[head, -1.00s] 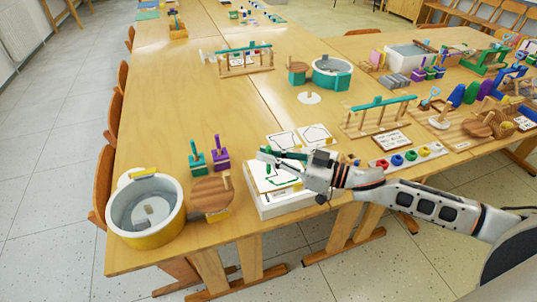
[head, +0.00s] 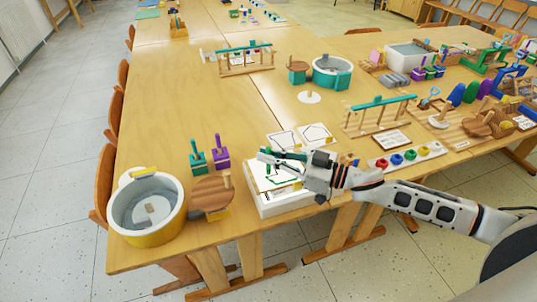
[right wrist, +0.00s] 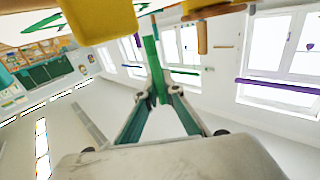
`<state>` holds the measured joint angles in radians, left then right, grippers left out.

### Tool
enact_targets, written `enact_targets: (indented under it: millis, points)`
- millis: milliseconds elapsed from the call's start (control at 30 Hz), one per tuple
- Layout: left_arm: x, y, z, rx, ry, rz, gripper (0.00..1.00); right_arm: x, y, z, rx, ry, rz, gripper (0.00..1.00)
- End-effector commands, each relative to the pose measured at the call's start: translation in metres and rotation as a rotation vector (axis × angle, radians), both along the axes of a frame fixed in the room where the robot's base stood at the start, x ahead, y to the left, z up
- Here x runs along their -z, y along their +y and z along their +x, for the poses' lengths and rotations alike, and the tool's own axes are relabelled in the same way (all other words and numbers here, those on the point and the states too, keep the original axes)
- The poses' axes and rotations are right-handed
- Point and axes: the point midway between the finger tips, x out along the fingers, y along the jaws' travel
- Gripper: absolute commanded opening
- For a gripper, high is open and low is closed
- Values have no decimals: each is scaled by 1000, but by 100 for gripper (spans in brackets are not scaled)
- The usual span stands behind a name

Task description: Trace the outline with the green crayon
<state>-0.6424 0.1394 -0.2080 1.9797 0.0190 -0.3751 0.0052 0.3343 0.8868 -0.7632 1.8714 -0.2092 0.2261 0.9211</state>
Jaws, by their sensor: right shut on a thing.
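My right gripper (head: 266,157) is over the white drawing board (head: 285,206) near the front edge of the table. It is shut on a green crayon (right wrist: 151,66), which shows between its fingers in the right wrist view. The board carries a sheet with an outline, and green lines (head: 284,181) show on it. Green marks (right wrist: 45,22) also show on the sheet in the right wrist view. The gripper hides part of the sheet in the head view, and I cannot tell whether the crayon tip touches it. My left gripper is not in view.
Two cards with outlines (head: 316,133) lie behind the board. A round wooden piece (head: 210,195), a grey-and-yellow tub (head: 147,210) and green and purple blocks stand to the left. A strip with coloured rings (head: 408,158) lies to the right. The table's middle left is clear.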

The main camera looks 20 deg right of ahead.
Motion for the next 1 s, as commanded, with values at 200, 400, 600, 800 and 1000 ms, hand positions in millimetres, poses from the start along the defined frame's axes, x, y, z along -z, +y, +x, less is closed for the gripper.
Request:
enact_targets:
  millis: [200,400,600,800,1000]
  points:
    - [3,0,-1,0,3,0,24,5,0,0,0,1,1,0]
    - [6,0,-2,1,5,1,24,8,0,0,1,0,0,0]
    - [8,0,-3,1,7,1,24,12,0,0,1,0,0,0]
    - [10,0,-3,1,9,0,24,16,0,0,1,0,0,0]
    - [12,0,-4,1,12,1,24,19,0,0,1,1,1,0]
